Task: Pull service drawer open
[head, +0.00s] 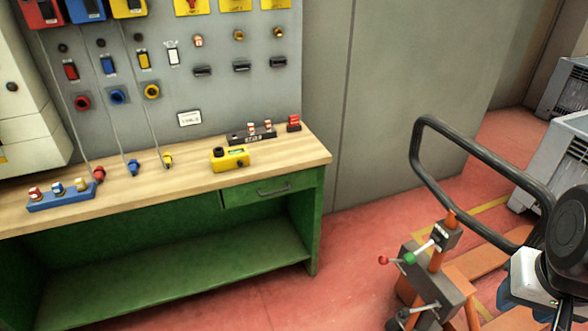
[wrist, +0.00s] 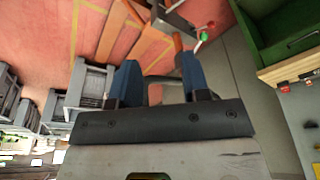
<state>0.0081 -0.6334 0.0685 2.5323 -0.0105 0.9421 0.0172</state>
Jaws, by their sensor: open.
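The service drawer (head: 245,195) is a green front under the right end of a wooden-topped green workbench (head: 300,160). It looks shut, flush with the bench frame. Its dark bar handle (head: 273,192) is free and nothing touches it. In the wrist view, the drawer front (wrist: 278,52) and handle (wrist: 303,41) show at the upper right, tilted. My gripper (wrist: 160,76) has two blue fingers spread apart with nothing held between them. It is well away from the handle. In the head view my arm is at the right edge; the fingers cannot be made out clearly.
Grey crates (head: 560,150) stand at right.

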